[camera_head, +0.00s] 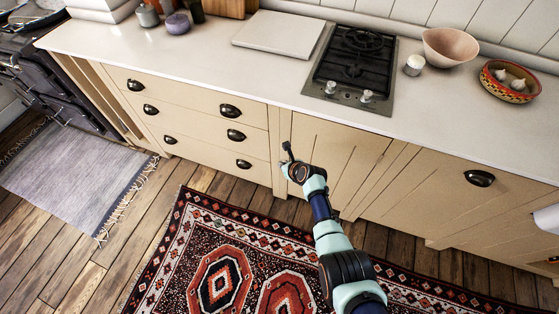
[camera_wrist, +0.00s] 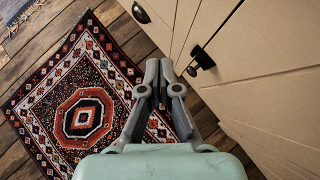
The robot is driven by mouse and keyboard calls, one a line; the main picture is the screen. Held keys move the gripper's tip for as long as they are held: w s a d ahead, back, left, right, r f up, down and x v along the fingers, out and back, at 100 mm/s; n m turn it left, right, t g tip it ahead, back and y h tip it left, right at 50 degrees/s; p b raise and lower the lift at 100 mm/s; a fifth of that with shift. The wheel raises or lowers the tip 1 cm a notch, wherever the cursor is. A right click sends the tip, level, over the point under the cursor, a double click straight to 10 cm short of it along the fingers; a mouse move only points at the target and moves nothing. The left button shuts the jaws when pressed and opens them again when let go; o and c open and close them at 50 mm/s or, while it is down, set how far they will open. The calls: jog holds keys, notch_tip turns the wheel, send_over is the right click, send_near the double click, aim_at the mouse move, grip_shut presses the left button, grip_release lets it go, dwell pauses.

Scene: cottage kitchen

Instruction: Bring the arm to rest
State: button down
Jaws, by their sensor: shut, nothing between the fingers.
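My gripper (camera_head: 288,152) is at the end of my outstretched arm, in front of the cream lower cabinets. In the wrist view its two fingers (camera_wrist: 159,68) are together and hold nothing. A black handle (camera_wrist: 201,60) on a cream cabinet front (camera_wrist: 248,62) is just right of the fingertips in that view, with a small visible gap between them. In the head view, my gripper overlaps the left part of the cabinet door (camera_head: 335,150) under the hob.
The white counter (camera_head: 200,62) carries a black hob (camera_head: 352,65), a pink bowl (camera_head: 450,46), a patterned bowl (camera_head: 510,82) with garlic and a pale board (camera_head: 279,33). A red patterned rug (camera_head: 190,235) and a grey rug (camera_head: 70,175) lie on the wooden floor. Drawers (camera_head: 205,105) stand left of my gripper.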

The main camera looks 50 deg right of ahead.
jog(key=s+a+r+p, duration=0.1)
jog(key=a+r+p, duration=0.3)
jog(key=r, duration=0.1)
jog(key=shift+s, duration=0.1)
